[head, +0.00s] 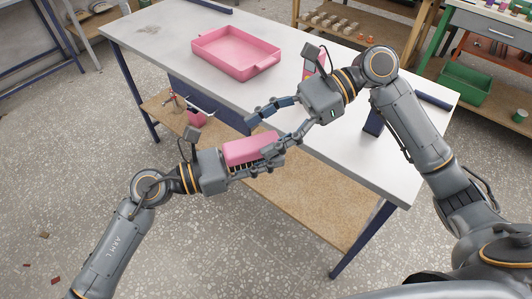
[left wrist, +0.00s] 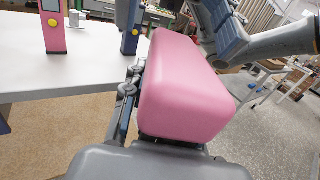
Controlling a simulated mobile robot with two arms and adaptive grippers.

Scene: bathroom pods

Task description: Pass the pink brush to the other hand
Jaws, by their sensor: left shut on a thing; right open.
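The pink brush (head: 246,150), a block with dark bristles below, is in my left gripper (head: 268,158) above the floor in front of the table. The left gripper is shut on it. In the left wrist view the brush's smooth pink body (left wrist: 185,88) fills the middle. My right gripper (head: 262,134) is open, reaching in from the right at the brush's far end. One finger is above and beyond the brush, the other close by its end. I cannot tell whether it touches. The right gripper also shows behind the brush in the left wrist view.
A white-topped table (head: 165,48) with a lower wooden shelf (head: 310,212) stands just beyond the grippers. A pink tray (head: 222,66) lies on it. A pink upright item with a yellow dot (left wrist: 53,30) stands on the table. Shelves with a green bin (head: 464,84) are at the right.

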